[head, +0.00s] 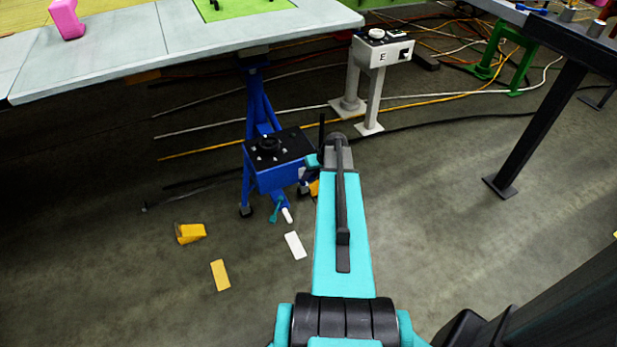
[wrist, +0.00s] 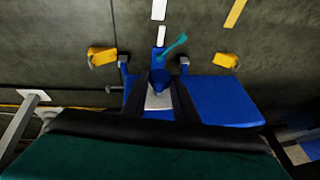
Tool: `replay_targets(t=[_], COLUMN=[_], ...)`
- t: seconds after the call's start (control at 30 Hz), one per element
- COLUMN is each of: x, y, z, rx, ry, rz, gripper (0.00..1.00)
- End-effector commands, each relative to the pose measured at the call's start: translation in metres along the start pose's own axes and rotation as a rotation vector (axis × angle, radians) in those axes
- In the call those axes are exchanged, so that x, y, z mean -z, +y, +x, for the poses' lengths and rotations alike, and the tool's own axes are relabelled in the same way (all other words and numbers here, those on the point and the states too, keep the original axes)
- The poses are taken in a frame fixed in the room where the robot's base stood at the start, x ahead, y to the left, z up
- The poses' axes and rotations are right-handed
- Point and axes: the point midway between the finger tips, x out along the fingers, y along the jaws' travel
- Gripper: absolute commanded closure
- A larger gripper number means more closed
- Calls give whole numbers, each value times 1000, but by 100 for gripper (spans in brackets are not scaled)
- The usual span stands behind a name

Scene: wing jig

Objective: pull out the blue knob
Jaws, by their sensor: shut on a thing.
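The blue knob (wrist: 157,80) is in the wrist view, on the side of the blue box (wrist: 225,98), with a pale plate around or below it. My gripper (wrist: 161,76) has its two dark fingers on either side of the knob and is shut on it. How far the knob stands out from the box cannot be told. In the head view the blue box (head: 280,178) has a black top with a round black dial. There my arm's end is beside the box, and it hides the knob and the fingertips.
A teal lever (head: 276,210) and a white-tipped rod (head: 287,215) stick out low on the box. A yellow wedge (head: 188,234) stands on the floor. A grey table (head: 180,45) overhangs behind, and a grey pedestal (head: 378,58) stands at the back. Cables cross the floor.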

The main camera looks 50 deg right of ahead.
Motion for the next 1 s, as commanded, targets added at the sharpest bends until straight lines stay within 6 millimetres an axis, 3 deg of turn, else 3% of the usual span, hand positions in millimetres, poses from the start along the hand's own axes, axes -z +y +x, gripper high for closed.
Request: replay_targets(t=[0.4,0.8,0.83,0.9,1.0], x=[-29,-34,-34,-33,-32], y=[-3,-3,-3,-3,-2], z=[-11,-13,-13,-13,-13], rx=[7,7,7,5,5], ry=[-2,-7,-7,-6,-4], rz=[2,1,1,0,0], gripper=[100,100,69,57,55])
